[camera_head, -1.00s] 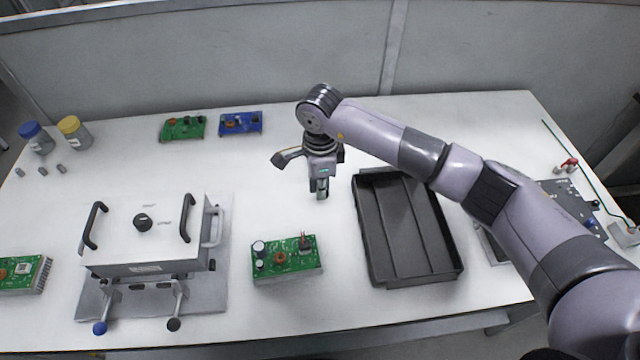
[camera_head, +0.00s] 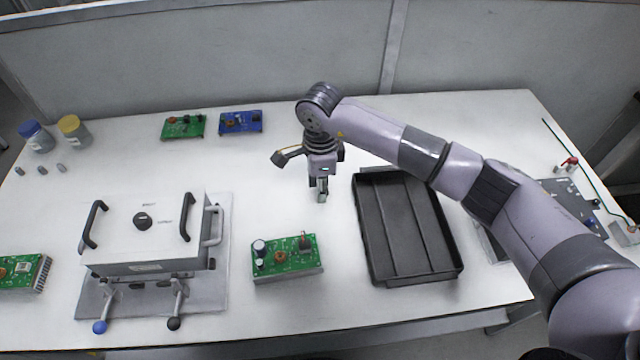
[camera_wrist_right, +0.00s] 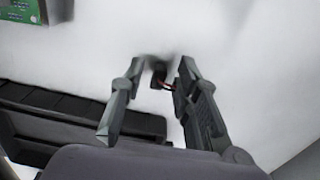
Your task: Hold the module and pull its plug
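A green circuit module (camera_head: 270,262) on a silver base lies at the front middle of the table. A dark block with a thin reddish piece (camera_head: 305,242) stands at its right end. My right gripper (camera_head: 322,194) points down beyond the module, clear of it. In the right wrist view its fingers (camera_wrist_right: 158,80) stand apart. A small dark piece with red leads (camera_wrist_right: 158,74), like a plug, shows between them with gaps beside it; whether it lies on the table is unclear. A module corner (camera_wrist_right: 22,10) shows there at upper left. My left gripper is not in view.
A black tray (camera_head: 366,230) is right of the module. A silver fixture with handles (camera_head: 150,245) is on the left. Other boards, green (camera_head: 183,127) and blue (camera_head: 241,123), lie at the back; another (camera_head: 20,272) is front left. The table between is clear.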

